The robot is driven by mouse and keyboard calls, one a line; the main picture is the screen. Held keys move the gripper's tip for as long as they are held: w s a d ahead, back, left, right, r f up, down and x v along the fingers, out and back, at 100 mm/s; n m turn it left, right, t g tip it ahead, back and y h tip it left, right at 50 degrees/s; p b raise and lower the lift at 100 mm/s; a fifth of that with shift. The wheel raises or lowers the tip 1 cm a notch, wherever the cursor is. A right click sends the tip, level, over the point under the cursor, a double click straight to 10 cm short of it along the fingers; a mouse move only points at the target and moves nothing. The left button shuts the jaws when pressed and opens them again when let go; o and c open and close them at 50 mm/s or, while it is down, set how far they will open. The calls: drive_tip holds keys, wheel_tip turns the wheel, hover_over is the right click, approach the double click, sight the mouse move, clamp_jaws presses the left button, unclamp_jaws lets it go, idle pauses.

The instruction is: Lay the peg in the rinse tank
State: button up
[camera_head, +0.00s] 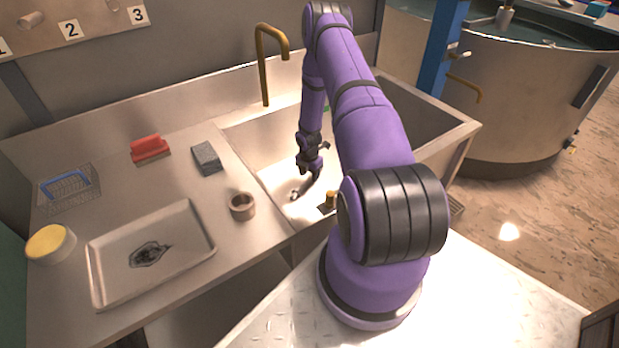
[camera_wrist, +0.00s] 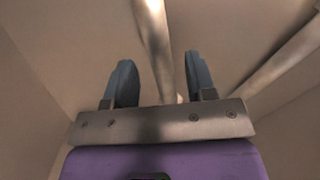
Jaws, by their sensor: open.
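My gripper (camera_head: 311,170) reaches down into the metal sink basin (camera_head: 262,147), which I take to be the rinse tank. In the wrist view my gripper (camera_wrist: 158,62) has its two dark fingers wide apart. A pale metallic rod (camera_wrist: 155,40), perhaps the peg, shows between the fingers and runs out of the top of the picture. Neither finger clearly touches it. I cannot tell whether it rests on the basin floor. In the head view I cannot make out the peg for certain; a small light round thing (camera_head: 293,194) lies on the basin floor near my gripper.
A brass tap (camera_head: 266,65) stands behind the basin. The left counter holds a metal tray (camera_head: 112,282), a small cup (camera_head: 242,206), a grey block (camera_head: 206,157), a red brush (camera_head: 150,148), a wire basket (camera_head: 69,187) and a yellow-lidded jar (camera_head: 50,243). A large round tank (camera_head: 515,115) stands right.

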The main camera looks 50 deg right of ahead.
sight(309, 178)
wheel_tip(309, 178, up, 10)
drive_tip(key=shift+a, duration=0.2)
idle(0.7)
